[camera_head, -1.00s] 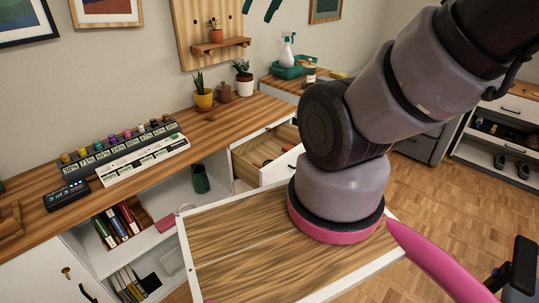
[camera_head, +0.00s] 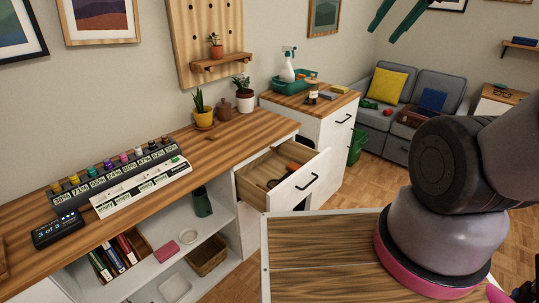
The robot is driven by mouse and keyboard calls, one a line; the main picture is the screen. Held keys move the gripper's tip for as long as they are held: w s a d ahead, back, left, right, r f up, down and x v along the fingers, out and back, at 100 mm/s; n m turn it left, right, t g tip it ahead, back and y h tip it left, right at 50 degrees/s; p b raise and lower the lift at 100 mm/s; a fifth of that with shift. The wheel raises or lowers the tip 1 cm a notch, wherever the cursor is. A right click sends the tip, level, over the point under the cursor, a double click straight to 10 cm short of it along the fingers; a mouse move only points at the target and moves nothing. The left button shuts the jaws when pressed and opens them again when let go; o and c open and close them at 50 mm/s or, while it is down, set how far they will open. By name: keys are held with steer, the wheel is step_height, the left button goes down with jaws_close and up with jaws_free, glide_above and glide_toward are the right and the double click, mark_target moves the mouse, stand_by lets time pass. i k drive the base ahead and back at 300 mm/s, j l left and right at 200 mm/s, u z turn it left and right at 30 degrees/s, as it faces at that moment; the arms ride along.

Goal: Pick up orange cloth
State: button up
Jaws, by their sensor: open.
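The drawer also holds a dark round item (camera_head: 272,184). My gripper (camera_head: 526,291) shows only as dark parts at the lower right corner, cut off by the frame. It is open, well away from the drawer, and I see nothing held in it.
The long wooden counter (camera_head: 235,141) carries plants, a row of coloured jars and a display. A side cabinet (camera_head: 337,119) holds a teal caddy (camera_head: 290,86) and a spray bottle. A wood-topped surface (camera_head: 320,262) stands in front. Floor shows near the sofa (camera_head: 425,95).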

mark_target(293, 166)
steer(key=u, duration=1.8)
steer(key=z, duration=1.75)
steer(key=i+j, duration=0.75)
steer(key=i+l+z, duration=0.05)
steer(key=i, duration=0.05)
